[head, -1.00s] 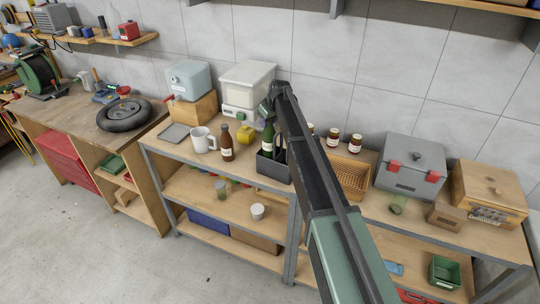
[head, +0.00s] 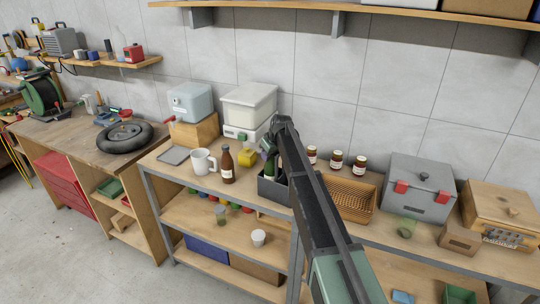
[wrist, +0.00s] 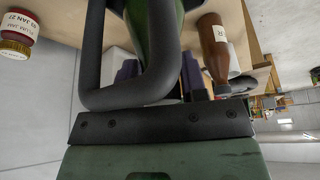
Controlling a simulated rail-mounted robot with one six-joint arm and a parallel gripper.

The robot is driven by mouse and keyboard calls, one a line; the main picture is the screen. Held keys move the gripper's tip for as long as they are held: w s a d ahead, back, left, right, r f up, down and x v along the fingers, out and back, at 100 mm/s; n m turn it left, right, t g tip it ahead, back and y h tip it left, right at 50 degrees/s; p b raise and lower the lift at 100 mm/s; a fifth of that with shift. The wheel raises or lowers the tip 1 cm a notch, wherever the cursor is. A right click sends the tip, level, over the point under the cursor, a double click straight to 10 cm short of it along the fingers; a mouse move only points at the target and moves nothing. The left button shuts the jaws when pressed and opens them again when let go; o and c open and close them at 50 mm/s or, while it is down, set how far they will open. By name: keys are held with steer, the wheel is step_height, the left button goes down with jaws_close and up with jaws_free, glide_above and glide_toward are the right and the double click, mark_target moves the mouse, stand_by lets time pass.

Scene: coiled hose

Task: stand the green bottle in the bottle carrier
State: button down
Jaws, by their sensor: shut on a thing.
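The green bottle (head: 270,169) stands upright with its lower part hidden behind the front wall of the dark grey bottle carrier (head: 272,190) on the bench top. Whether its base touches the carrier floor cannot be seen. My gripper (head: 268,150) is at the bottle's upper end, partly hidden by my arm. In the wrist view the green bottle (wrist: 155,25) is between the dark fingers, which are shut on it. Purplish-dark parts behind the fingers are hard to make out.
A brown bottle (head: 227,164) and a white mug (head: 204,162) stand close left of the carrier. A yellow object (head: 247,157) is behind. A wicker basket (head: 352,199) and several small jars (head: 336,160) are to the right. The brown bottle also shows in the wrist view (wrist: 214,45).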

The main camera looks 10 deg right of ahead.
steer(key=shift+s+f, duration=0.15)
steer(key=c, duration=0.6)
jaws_free()
steer(key=shift+s, duration=0.1)
steer(key=shift+c, duration=0.2)
steer(key=p+v, duration=1.2)
steer(key=v, duration=0.1)
steer(key=shift+w+r+p, duration=0.25)
steer(key=shift+w+p, duration=0.1)
steer(key=shift+s+f, duration=0.15)
steer(key=s+a+f+m+g+h, duration=0.1)
steer(key=s+m+g, duration=0.3)
steer(key=s, duration=3.8)
steer(key=shift+a+f+m+h, duration=0.2)
steer(key=shift+a+m+h, duration=0.3)
steer(key=shift+m, duration=0.2)
